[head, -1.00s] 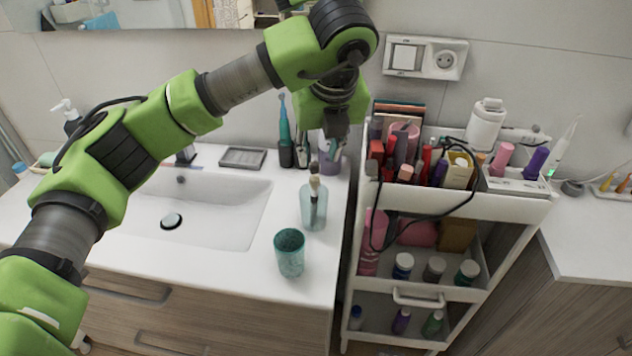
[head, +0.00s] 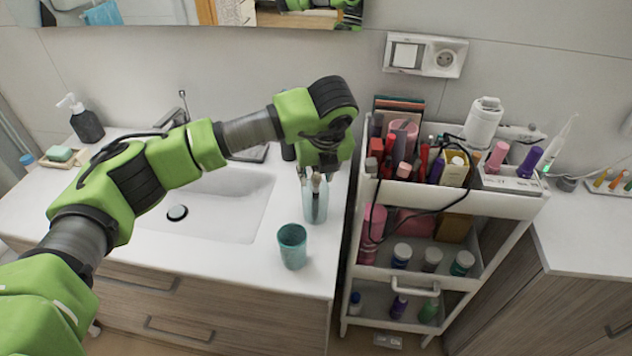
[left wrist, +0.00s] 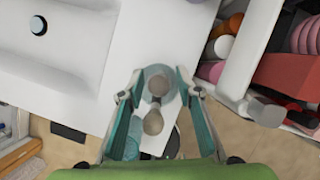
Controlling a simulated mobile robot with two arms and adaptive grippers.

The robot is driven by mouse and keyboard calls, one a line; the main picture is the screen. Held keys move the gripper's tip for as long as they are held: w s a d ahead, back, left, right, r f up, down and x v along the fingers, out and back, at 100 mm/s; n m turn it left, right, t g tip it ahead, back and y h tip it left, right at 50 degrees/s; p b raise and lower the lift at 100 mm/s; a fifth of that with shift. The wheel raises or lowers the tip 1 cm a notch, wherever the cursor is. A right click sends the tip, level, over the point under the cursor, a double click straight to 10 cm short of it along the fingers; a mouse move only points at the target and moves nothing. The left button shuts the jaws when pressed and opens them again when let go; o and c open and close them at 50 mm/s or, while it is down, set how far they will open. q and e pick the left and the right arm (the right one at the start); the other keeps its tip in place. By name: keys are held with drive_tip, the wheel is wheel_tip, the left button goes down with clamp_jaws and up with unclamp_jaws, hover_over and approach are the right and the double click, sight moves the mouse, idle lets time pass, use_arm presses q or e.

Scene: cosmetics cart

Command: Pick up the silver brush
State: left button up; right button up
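A pale blue glass jar (head: 316,205) stands on the sink counter with makeup brushes (head: 316,183) upright in it. I cannot tell which brush is the silver one. My left gripper (head: 314,172) points down right over the jar. In the left wrist view my left gripper (left wrist: 157,74) is open, its two fingers apart on either side of two round brush heads, one greyish brown (left wrist: 158,84) and one paler (left wrist: 153,122). It does not grip them. The jar's rim shows beneath the brush heads. My right gripper is not in view.
A teal tumbler (head: 292,246) stands in front of the jar. The white sink (head: 225,205) lies to the left. A white cart (head: 480,205) packed with cosmetics stands to the right.

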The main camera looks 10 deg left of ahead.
use_arm(q)
clamp_jaws()
